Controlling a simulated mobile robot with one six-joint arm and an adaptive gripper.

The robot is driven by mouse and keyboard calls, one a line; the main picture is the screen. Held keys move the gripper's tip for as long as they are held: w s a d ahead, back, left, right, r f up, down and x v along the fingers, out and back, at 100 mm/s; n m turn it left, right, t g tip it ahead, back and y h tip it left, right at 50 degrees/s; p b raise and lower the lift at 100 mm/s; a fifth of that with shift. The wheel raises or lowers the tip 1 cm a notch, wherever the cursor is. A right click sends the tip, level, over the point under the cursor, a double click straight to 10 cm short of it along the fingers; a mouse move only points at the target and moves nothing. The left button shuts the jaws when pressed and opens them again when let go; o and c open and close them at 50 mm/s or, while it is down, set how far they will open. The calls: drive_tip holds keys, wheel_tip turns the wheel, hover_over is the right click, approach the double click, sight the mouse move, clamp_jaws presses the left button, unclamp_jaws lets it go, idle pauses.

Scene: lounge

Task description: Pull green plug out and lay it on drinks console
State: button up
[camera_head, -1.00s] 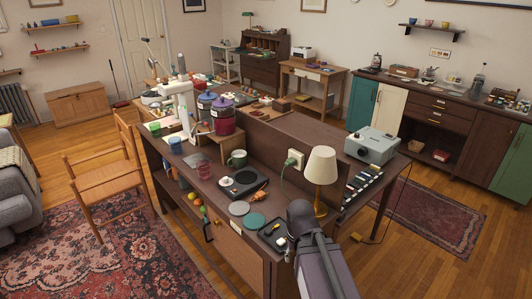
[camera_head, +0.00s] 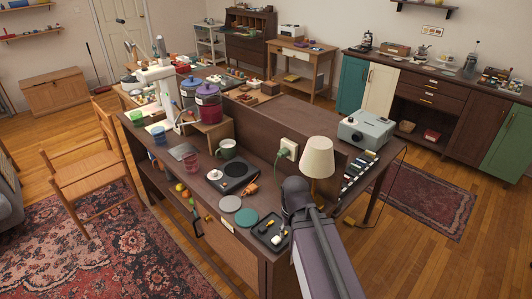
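The green plug (camera_head: 281,154) sits in a pale wall-type socket (camera_head: 290,144) on the raised divider of the dark brown desk (camera_head: 262,210). A green cord hangs down from it towards the desk top. A long sideboard (camera_head: 433,110) at the back right, with teal, cream and green doors, carries pots and a bottle and looks like the drinks console. My arm rises from the bottom of the picture, its dark joint in front of the desk's right end, below the lamp. My gripper itself does not show.
A lamp (camera_head: 317,158) stands just right of the socket. A grey projector (camera_head: 366,130) stands behind. Wooden floor is open at right.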

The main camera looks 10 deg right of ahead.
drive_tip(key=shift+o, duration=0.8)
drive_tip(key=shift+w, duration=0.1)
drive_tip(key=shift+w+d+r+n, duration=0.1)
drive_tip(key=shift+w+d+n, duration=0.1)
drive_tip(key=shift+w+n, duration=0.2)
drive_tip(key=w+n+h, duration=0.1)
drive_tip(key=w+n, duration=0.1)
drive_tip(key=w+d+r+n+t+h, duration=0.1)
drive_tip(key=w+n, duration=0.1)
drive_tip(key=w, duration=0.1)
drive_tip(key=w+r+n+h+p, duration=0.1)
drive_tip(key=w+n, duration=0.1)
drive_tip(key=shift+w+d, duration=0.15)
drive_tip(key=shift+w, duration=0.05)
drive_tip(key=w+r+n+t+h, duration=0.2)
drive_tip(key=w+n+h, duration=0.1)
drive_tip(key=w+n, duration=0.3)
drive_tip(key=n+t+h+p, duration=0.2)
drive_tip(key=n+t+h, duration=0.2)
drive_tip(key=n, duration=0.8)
approach(279, 154)
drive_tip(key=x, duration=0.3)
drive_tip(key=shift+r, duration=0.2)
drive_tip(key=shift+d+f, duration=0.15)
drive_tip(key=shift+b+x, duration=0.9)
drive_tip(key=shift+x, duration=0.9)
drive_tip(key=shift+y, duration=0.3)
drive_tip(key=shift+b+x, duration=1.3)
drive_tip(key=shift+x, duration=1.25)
